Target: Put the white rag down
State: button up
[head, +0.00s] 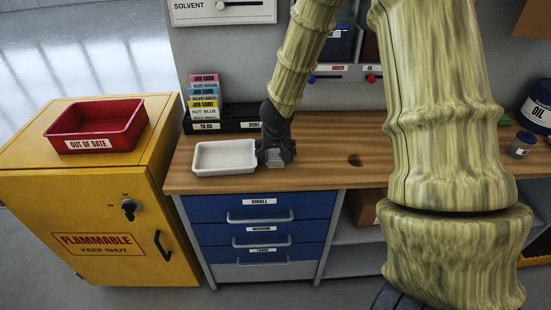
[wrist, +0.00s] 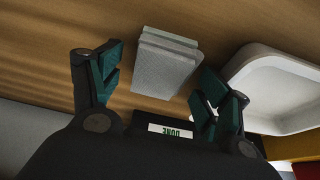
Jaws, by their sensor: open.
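The white rag (wrist: 163,62) is a folded, pale grey-white block and appears to lie on the wooden workbench (wrist: 60,30). In the head view, a small pale part of the rag (head: 275,163) shows below my gripper (head: 277,151), just right of the white tray (head: 225,170). The rest of it is hidden there by the fingers. In the wrist view, my gripper (wrist: 158,88) is open, with one dark green finger on each side of the rag's near end. Wood shows between the rag and the left finger. The right finger is close to the rag; contact is unclear.
The white tray also shows in the wrist view (wrist: 262,62), close beside the right finger. Job card boxes (head: 204,95) and a black two-part bin (head: 222,125) stand behind. A red tray (head: 97,143) sits on the yellow cabinet (head: 90,215). Bench right of my gripper is mostly clear.

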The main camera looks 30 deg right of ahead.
jog(key=shift+c, duration=0.2)
jog(key=c, duration=1.1)
jog(key=shift+r, duration=0.15)
